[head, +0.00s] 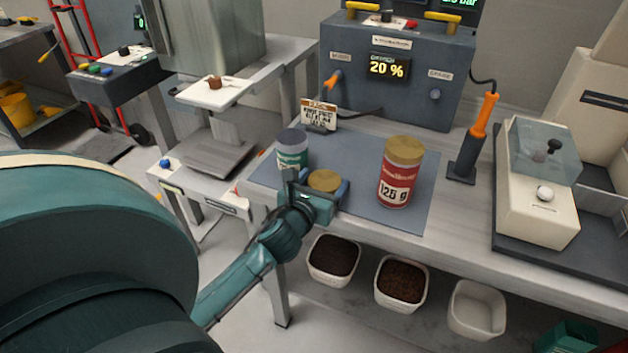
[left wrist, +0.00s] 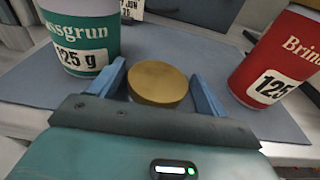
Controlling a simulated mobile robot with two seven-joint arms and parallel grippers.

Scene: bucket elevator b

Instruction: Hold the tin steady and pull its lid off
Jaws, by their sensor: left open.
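A red tin (head: 396,187) with a gold lid (head: 404,150) and a "125 g" label stands upright on the blue-grey mat (head: 385,222). It also shows at the right of the left wrist view (left wrist: 275,60). A green tin (head: 292,158) with a dark grey top stands at the mat's left; its lower part shows in the left wrist view (left wrist: 82,45). My left gripper (head: 317,184) is open in front of the tins. A round gold disc (left wrist: 157,83) lies between its fingers, apart from both; I cannot tell if it is a loose lid or a low tin. My right gripper is out of view.
A small sign (head: 318,114) and a grey control box (head: 400,75) reading "20 %" stand behind the mat. An orange-handled tool (head: 486,115) is in a holder at the right, beside a beige machine (head: 540,195). Bins (head: 402,283) sit below the bench.

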